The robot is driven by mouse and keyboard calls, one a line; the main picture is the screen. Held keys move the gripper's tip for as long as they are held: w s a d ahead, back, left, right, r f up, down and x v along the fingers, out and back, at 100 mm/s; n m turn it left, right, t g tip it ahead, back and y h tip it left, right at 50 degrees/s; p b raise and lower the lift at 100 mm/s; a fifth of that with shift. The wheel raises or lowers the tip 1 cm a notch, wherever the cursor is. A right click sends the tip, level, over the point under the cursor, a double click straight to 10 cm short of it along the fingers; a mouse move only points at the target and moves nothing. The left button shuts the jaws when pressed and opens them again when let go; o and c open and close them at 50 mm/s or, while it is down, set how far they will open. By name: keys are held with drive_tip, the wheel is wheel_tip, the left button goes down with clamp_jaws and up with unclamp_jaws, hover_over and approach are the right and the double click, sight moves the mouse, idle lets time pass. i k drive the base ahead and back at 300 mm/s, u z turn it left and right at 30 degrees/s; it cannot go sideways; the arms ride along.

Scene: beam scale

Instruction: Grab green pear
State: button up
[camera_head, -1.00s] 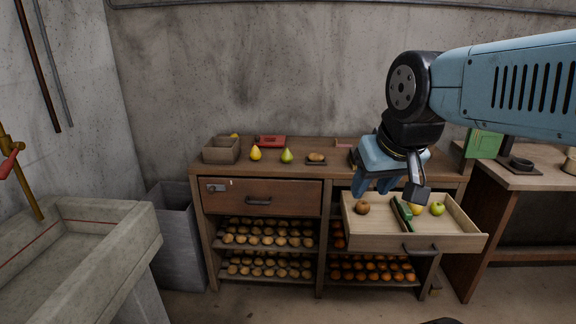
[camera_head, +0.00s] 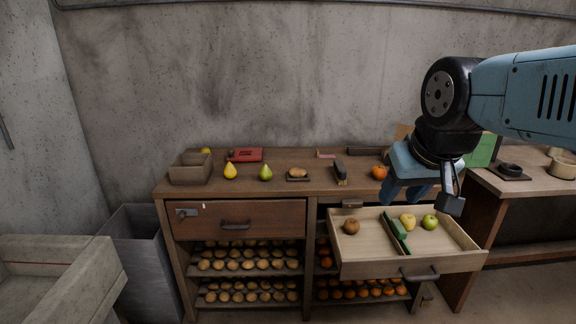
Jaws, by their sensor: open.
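The green pear (camera_head: 266,173) stands upright on the wooden counter, just right of a yellow pear (camera_head: 230,171). A small gap separates the two pears. My gripper (camera_head: 432,200) hangs open with its fingers pointing down, over the right part of the open drawer. It is well to the right of the green pear. No object shows between its fingers.
An open wooden drawer (camera_head: 363,264) juts out with fruit and a green object in it. A small box (camera_head: 176,174), a potato on a tray (camera_head: 298,179), a dark tool (camera_head: 340,173) and an orange (camera_head: 379,172) stand on the counter. A concrete sink (camera_head: 60,290) is at left.

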sight(265, 174)
drive_tip(key=z, duration=0.1)
drive_tip(key=i, duration=1.15)
drive_tip(key=u, duration=0.35)
